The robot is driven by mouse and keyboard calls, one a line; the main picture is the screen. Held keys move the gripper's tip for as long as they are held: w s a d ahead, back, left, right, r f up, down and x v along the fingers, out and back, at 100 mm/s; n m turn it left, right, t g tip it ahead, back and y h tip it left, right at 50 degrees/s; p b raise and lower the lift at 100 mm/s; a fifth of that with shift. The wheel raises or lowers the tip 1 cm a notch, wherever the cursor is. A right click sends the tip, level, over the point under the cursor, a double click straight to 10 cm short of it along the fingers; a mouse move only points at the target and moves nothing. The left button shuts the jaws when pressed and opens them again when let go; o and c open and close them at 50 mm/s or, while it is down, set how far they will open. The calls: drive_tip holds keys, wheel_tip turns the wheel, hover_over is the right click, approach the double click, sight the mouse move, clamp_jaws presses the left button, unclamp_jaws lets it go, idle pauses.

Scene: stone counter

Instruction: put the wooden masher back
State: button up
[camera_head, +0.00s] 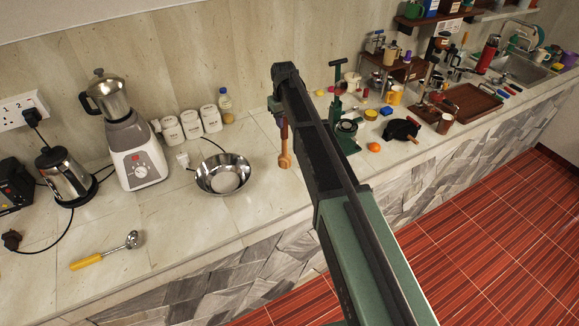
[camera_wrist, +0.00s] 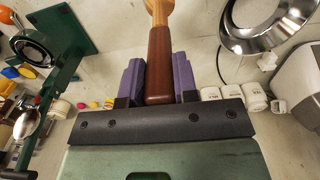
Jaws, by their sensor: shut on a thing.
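The wooden masher (camera_head: 285,157) has a pale wooden end and a dark brown handle. My gripper (camera_wrist: 158,82) is shut on the brown handle, with a purple finger on each side of it. In the wrist view the masher (camera_wrist: 159,48) runs up out of the picture, so its far end is hidden there. In the head view it hangs pale end down in front of the counter's back part; I cannot tell whether it touches the counter. My arm hides part of the gripper in the head view.
A steel bowl (camera_head: 222,184) stands left of the masher, near white canisters (camera_head: 191,124) and a blender (camera_head: 132,146). A green stand (camera_head: 338,101) is close on the right, with an orange (camera_head: 374,147) and clutter beyond. Bare counter lies between bowl and stand.

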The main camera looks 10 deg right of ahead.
sight(285, 139)
wheel_tip(285, 139, down, 8)
drive_tip(key=b, duration=0.6)
drive_tip(key=shift+r, duration=0.45)
clamp_jaws()
drive_tip(key=shift+d+f, duration=0.1)
drive_tip(key=shift+f, duration=0.15)
drive_tip(key=o, duration=0.9)
unclamp_jaws()
drive_tip(key=shift+r, duration=0.15)
wheel_tip(285, 139, up, 12)
drive_tip(key=p, duration=1.2)
drive_tip(key=shift+r, duration=0.25)
drive_tip(key=s+m, duration=0.1)
drive_tip(key=s, duration=1)
drive_tip(key=s+m, duration=0.1)
drive_tip(key=s, duration=1)
drive_tip(key=s+m, duration=0.1)
drive_tip(key=s, duration=1.1)
drive_tip(key=shift+f, duration=0.15)
